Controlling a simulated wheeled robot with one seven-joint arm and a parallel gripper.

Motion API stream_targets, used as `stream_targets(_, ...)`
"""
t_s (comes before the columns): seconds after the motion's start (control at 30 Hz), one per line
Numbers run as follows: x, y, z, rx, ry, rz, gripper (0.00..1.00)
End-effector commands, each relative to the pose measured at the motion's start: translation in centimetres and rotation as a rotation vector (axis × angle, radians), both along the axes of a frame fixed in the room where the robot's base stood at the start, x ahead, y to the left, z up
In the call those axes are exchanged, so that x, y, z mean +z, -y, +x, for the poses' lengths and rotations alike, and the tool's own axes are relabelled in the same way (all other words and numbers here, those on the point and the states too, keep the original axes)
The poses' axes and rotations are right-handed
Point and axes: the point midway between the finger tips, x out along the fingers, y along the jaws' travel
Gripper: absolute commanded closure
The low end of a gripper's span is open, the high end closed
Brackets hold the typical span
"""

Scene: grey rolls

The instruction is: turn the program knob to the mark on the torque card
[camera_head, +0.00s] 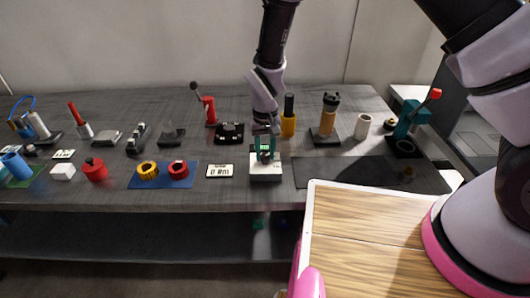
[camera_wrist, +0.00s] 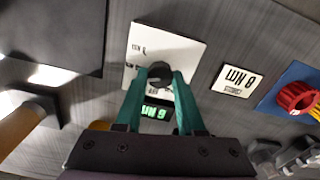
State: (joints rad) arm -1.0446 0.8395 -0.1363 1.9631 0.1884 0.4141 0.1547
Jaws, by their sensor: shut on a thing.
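The program knob (camera_wrist: 158,72) is a dark round knob on a white box (camera_wrist: 190,50). In the head view the box (camera_head: 265,178) stands near the table's front edge, right of the torque card. My gripper (camera_wrist: 159,80) has two teal fingers, one on each side of the knob, and is shut on it. In the head view my gripper (camera_head: 264,156) hides the knob. A small green lit display (camera_wrist: 155,112) shows between the fingers; its characters look like those on the card. The torque card (camera_wrist: 237,80) is white with black print, upside down in the wrist view.
A blue mat (camera_head: 150,184) with a yellow and a red ring lies left of the torque card (camera_head: 219,171). A dark mat (camera_head: 340,172) lies right of the box. A yellow holder (camera_head: 288,124) and a black device (camera_head: 229,132) stand behind. My arm comes from above.

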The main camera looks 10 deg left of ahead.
Motion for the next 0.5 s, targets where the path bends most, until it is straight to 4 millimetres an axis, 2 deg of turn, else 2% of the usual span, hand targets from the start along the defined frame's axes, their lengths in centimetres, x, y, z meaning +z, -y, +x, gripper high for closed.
stream_targets(0.5, 0.03, 0.04, 0.06, -0.486, 0.002, 0.001, 1.0)
